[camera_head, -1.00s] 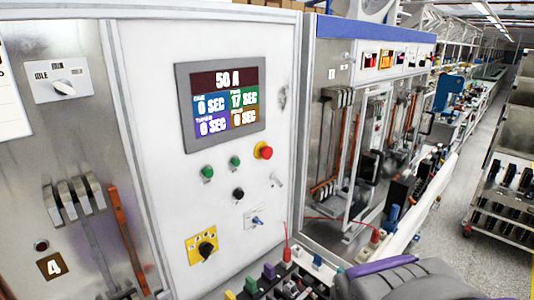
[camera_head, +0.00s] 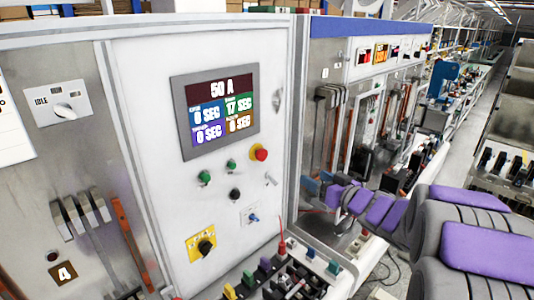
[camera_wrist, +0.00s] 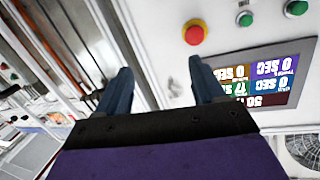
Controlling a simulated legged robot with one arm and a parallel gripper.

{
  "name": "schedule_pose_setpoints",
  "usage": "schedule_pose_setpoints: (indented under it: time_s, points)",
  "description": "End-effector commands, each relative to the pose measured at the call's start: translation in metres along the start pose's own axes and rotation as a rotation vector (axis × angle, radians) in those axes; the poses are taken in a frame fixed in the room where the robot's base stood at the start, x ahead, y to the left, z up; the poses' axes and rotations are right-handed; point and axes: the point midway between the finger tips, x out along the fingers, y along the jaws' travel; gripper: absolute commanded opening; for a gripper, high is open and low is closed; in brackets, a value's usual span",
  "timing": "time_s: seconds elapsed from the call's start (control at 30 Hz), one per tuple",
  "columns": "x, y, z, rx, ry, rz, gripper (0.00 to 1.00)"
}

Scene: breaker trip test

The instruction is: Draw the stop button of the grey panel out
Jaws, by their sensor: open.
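The grey panel (camera_head: 152,100) is a light upright cabinet front with a screen. Its red stop button (camera_head: 259,153) sits on a yellow base at the lower right of the screen. The button also shows near the top centre of the wrist view (camera_wrist: 194,32). My gripper (camera_wrist: 165,75) is open and empty, its two blue-grey fingers apart. The button appears beyond the fingertips, apart from them. In the head view my purple and grey arm comes in from the right, with its end to the right of the panel below the button's height.
Two green buttons (camera_head: 205,178), a black button (camera_head: 235,194) and a yellow rotary switch (camera_head: 202,244) are on the panel. A screen (camera_head: 218,110) is above them. A bench of coloured terminals (camera_head: 265,270) stands below. Machines line the right side.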

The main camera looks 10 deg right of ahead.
Motion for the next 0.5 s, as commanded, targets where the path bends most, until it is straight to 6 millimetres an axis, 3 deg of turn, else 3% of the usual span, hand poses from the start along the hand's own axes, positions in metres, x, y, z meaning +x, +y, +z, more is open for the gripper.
schedule_pose_setpoints:
  time_s: [0.3, 0.5]
  points:
    - [-0.007, -0.027, -0.004, 0.098, 0.061, -0.224, 0.69]
    - [0.01, -0.032, -0.005, 0.1, 0.062, -0.232, 0.69]
